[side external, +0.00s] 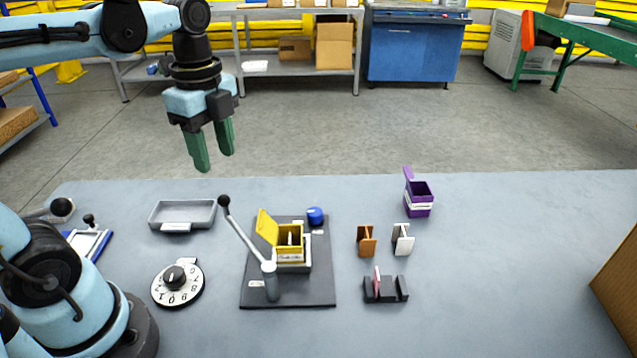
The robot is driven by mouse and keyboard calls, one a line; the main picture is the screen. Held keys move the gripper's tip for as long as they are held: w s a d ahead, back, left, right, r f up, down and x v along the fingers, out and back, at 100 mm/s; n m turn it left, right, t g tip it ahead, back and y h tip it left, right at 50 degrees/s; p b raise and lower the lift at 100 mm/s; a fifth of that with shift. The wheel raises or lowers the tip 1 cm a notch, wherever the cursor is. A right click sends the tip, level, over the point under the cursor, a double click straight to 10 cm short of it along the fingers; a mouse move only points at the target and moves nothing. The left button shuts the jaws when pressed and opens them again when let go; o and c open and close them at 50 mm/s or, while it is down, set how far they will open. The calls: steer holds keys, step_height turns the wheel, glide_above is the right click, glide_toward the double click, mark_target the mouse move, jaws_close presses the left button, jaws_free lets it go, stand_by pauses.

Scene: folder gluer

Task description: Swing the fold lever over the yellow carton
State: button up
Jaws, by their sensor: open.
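The fold lever (245,240) is a grey arm with a black ball knob at its upper left end. It rises tilted from a pivot on a dark base plate (315,291). The yellow carton (289,238) sits on that plate in a light holder, just right of the lever, with its flap raised on the left. The lever leans up and left, away from the carton's top. My gripper (212,162) has green fingers pointing down, apart and empty. It hangs high above the far side of the table, up and left of the knob in the picture.
A blue knob (315,215) is on the plate's far right corner. A grey tray (182,214) and a numbered dial (178,284) stand left of the plate. A purple carton (418,198), brown (366,240) and white (403,240) pieces and a dark slotted stand (386,289) are right.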

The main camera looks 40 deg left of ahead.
mark_target(224, 201)
steer(key=shift+f, duration=5.95)
steer(key=shift+c, duration=0.5)
jaws_close()
